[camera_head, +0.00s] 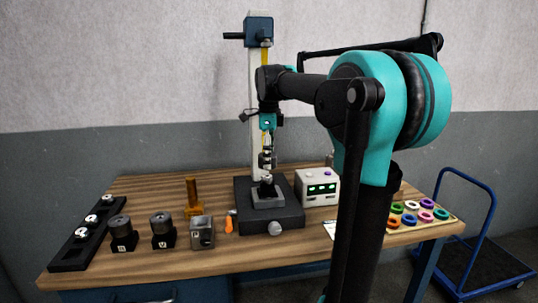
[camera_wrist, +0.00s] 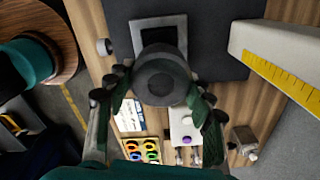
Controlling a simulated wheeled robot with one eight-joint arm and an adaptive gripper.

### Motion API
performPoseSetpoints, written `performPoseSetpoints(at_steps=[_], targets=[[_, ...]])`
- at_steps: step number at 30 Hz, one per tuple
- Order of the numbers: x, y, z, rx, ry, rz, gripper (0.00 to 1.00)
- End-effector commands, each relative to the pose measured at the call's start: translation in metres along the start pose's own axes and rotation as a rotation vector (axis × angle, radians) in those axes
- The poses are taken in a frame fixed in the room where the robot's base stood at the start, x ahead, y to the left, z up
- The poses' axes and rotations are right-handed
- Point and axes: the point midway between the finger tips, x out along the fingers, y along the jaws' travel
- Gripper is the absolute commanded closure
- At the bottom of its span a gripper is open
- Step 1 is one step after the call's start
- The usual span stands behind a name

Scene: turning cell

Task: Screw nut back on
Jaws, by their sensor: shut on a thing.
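My gripper (camera_head: 267,160) points down over the dark square base of the column stand (camera_head: 283,216). In the wrist view the fingers of my gripper (camera_wrist: 158,92) close from both sides on a round dark grey piece, which I take to be the nut (camera_wrist: 160,76). Beneath it is a grey square fixture (camera_head: 268,201) on the base, and its pale frame also shows in the wrist view (camera_wrist: 135,38). Whether the nut touches a thread below it is hidden.
A white box with green displays (camera_head: 318,187) stands right of the base. Left are a grey block (camera_head: 201,233), two dark round parts on blocks, a brass piece (camera_head: 193,196) and a black rack (camera_head: 78,246). Coloured rings (camera_head: 426,216) lie at the right. The column (camera_head: 257,110) rises close behind my gripper.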

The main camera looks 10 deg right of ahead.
Motion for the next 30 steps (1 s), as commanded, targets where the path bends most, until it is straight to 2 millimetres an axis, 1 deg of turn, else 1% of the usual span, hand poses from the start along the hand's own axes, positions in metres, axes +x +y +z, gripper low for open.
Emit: performPoseSetpoints(at_steps=[30], targets=[[0.046,0.000,0.000,0.000,0.000,0.000,0.81]])
